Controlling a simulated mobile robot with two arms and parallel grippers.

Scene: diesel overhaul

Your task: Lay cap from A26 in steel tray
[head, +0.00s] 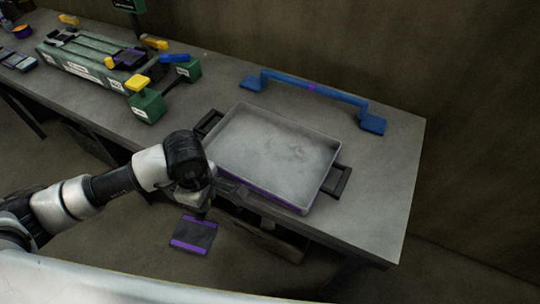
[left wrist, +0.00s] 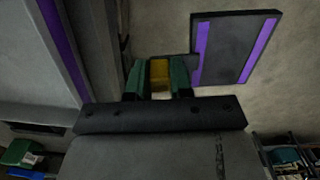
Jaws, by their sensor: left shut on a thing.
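The cap is a dark plate with two purple stripes (head: 193,234) and shows large at the upper right in the left wrist view (left wrist: 235,48). My left gripper (head: 195,198) is shut on its yellow tab (left wrist: 159,75), which sits between the green fingers. The cap hangs off the bench's front edge, to the front left of the tray. The steel tray (head: 275,150) is a shallow grey pan, empty, with dark handles and a purple stripe along its front side. A grey wall with a purple stripe at the left of the left wrist view looks like the tray (left wrist: 65,45). My right gripper is out of view.
The grey bench (head: 385,190) carries a blue bar on two feet (head: 312,88) behind the tray. A green block rack (head: 90,65) with yellow and blue tabs stands to the left. A green block with a yellow top (head: 147,107) is left of the tray.

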